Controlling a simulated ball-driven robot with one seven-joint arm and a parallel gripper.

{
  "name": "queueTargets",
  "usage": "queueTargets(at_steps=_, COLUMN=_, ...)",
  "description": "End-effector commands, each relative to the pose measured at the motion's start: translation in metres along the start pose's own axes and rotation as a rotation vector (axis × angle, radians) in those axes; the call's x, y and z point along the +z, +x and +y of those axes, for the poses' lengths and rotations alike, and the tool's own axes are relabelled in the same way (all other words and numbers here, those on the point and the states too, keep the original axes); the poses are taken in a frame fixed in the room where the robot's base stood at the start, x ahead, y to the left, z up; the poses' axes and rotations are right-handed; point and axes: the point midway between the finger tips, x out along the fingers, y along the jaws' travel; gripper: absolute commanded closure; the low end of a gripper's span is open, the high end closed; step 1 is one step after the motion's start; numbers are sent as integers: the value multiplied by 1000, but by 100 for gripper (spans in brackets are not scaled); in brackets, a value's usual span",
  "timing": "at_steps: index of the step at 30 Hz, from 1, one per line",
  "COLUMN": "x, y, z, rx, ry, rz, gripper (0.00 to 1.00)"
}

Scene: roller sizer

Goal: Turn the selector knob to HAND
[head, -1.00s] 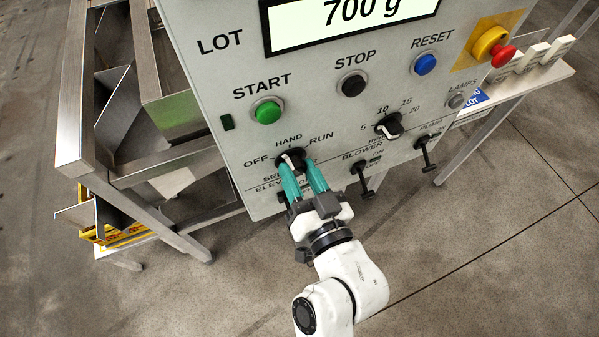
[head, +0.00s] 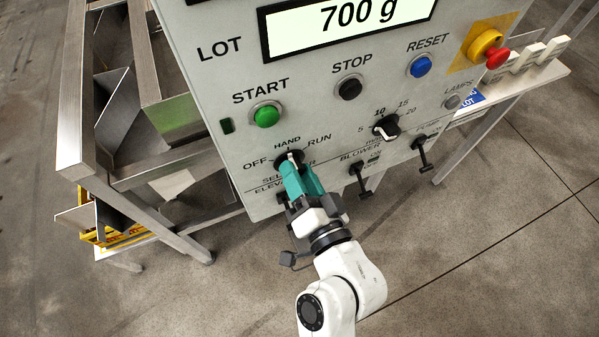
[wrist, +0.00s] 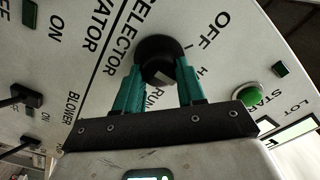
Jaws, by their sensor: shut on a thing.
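The selector knob (head: 291,157) is a black round knob with a pale pointer mark, low on the grey control panel. OFF is printed to its left, HAND above it and RUN to its right. In the head view the pointer looks roughly upright, toward HAND; its exact setting is hard to tell. My gripper (head: 302,178) has its teal fingers shut on the knob from below and in front, partly covering it. The wrist view shows the knob (wrist: 158,48) between the fingertips of my gripper (wrist: 161,78), with HAND mostly hidden by a finger.
The green START button (head: 266,115) is just above the knob. The black BLOWER handle (head: 359,180) sticks out to the right. A dial (head: 386,127) and a red emergency button (head: 497,57) are farther right. A metal frame (head: 75,130) stands at left.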

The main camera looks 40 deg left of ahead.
Motion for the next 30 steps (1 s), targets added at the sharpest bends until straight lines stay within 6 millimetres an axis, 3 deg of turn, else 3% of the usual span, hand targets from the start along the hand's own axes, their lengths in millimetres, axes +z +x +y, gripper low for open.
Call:
queueTargets(at_steps=8, x=0, y=0, z=1, rx=3, ry=-1, rz=0, gripper=91)
queueTargets(at_steps=9, x=0, y=0, z=1, rx=3, ry=-1, rz=0, gripper=58)
queueTargets(at_steps=16, x=0, y=0, z=1, rx=2, ry=-1, rz=0, gripper=36)
queueTargets(at_steps=25, x=1, y=-3, z=1, rx=1, ry=-1, rz=0, gripper=36)
queueTargets(at_steps=30, x=3, y=-24, z=3, rx=2, ry=-1, rz=0, gripper=36)
